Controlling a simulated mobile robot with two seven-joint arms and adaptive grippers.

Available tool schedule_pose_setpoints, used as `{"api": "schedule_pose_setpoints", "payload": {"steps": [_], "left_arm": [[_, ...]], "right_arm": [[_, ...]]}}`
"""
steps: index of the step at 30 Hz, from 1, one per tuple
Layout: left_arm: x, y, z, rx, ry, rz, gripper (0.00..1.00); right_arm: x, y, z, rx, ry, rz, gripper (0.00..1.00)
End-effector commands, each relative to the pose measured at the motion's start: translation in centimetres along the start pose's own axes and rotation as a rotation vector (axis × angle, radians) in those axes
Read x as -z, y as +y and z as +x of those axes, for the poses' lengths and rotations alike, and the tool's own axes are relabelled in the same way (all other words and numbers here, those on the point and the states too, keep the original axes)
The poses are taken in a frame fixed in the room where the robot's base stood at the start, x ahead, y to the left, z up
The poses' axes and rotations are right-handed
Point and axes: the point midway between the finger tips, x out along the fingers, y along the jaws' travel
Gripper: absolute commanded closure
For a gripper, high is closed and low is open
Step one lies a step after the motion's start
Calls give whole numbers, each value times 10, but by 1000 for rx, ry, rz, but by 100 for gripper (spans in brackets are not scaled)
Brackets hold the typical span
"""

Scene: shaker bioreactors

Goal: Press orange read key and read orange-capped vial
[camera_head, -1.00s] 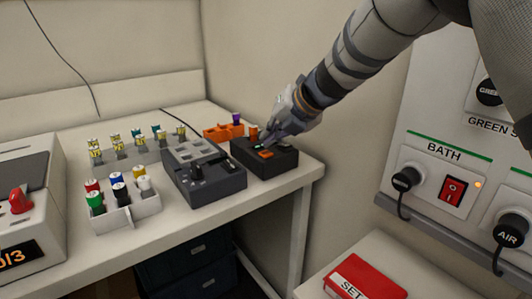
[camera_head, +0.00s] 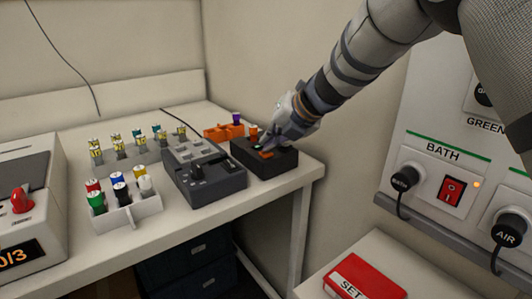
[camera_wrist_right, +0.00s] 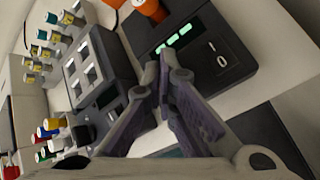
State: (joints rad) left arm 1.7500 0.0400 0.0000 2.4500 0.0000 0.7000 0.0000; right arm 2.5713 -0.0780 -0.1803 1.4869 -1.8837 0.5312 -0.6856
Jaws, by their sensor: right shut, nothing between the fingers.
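The black reader box (camera_head: 280,164) sits at the right end of the bench. The fingers hide the orange key there, so contact cannot be told. My left gripper is out of view.
A grey keypad device (camera_head: 218,184) stands left of the box. An orange rack (camera_head: 216,133) with a purple-capped vial is behind it. A white rack (camera_head: 145,210) of capped vials and a row of yellow-labelled vials stand further left. The wall is close on the right.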

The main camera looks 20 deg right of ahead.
Motion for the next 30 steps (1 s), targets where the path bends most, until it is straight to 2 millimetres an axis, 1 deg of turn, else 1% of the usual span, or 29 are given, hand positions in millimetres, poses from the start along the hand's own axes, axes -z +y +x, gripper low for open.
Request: {"api": "schedule_pose_setpoints", "payload": {"steps": [23, 30], "left_arm": [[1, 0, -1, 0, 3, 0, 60], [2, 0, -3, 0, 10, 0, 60]], "right_arm": [[4, -3, 5, 0, 2, 0, 100], [-1, 2, -2, -2, 0, -1, 100]]}}
